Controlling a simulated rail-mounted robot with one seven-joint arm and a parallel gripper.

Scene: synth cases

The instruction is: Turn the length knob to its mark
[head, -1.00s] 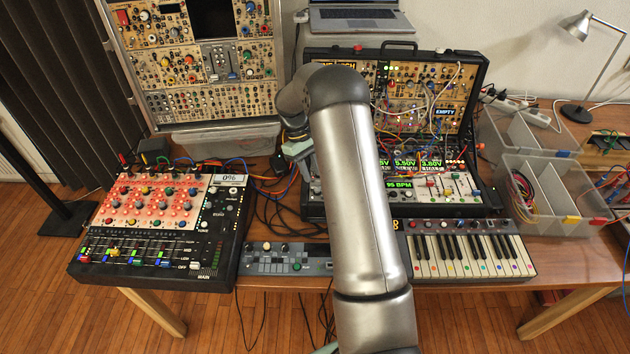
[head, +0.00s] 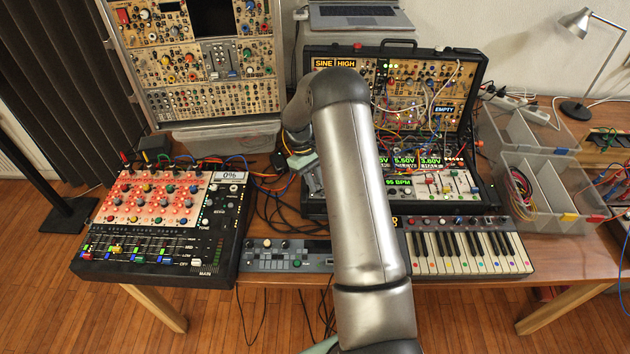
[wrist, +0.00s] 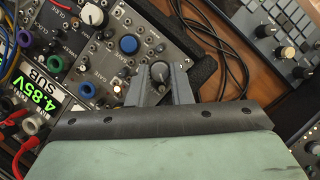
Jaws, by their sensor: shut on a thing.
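In the wrist view a small dark knob with a pale cap (wrist: 159,70) stands on a grey module panel. My gripper (wrist: 161,74) has one finger on each side of it and is shut on it. I cannot read a label that names this knob as the length knob, nor make out its mark. In the head view my arm covers most of the gripper and the knob, at the left edge of the black synth case (head: 400,48).
A blue knob (wrist: 129,44) and a white knob (wrist: 92,14) stand close by on the panel. Patch cables and a lit voltage display (wrist: 46,98) lie to the left. Black cables (wrist: 208,40) run right of the case. A keyboard (head: 468,252) is in front.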

